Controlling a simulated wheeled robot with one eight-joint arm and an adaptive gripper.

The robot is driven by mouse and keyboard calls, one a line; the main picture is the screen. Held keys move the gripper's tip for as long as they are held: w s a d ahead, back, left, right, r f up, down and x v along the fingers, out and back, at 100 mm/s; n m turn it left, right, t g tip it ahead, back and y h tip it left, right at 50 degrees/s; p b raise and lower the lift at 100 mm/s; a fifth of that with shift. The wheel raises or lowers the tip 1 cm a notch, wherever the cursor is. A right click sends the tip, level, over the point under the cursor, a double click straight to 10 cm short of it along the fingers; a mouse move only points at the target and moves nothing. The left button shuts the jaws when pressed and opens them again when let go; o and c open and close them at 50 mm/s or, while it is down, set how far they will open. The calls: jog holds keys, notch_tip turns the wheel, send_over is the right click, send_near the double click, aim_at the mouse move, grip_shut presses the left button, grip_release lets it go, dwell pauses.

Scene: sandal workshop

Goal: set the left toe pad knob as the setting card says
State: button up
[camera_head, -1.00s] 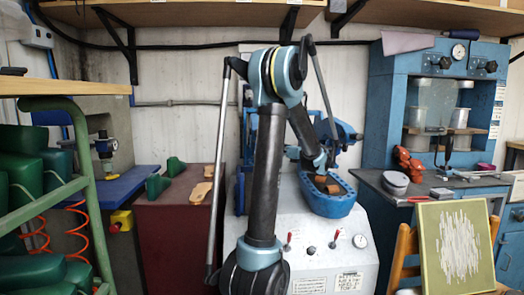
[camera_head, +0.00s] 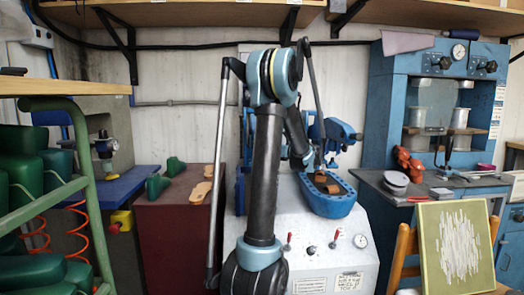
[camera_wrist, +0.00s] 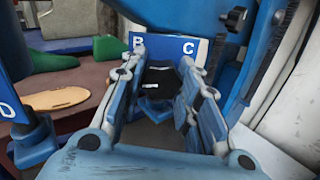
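The wrist view shows my gripper (camera_wrist: 163,68) with its two fingers apart. Between the fingertips is a black block-like part (camera_wrist: 158,77), possibly a knob; I cannot tell whether the fingers touch it. Just behind it stands a blue plate (camera_wrist: 168,45) with white letters B and C. Another blue part at the left edge bears a letter D (camera_wrist: 6,110). In the head view the blue machine (camera_head: 335,132) stands behind my arm, and my gripper is hidden. I can make out no setting card for certain.
A blue tray (camera_head: 328,207) with brown pieces sits on the white cabinet (camera_head: 330,260), which has red levers and a gauge. Left are a dark red table (camera_head: 170,225) with green forms and a green rack (camera_head: 85,200). A blue press (camera_head: 385,110) stands right.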

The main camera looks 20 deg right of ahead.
jog(key=shift+c, duration=0.5)
jog(key=n, duration=0.2)
jog(key=shift+d+n, duration=0.1)
jog(key=shift+n, duration=2.5)
jog(key=o, duration=1.1)
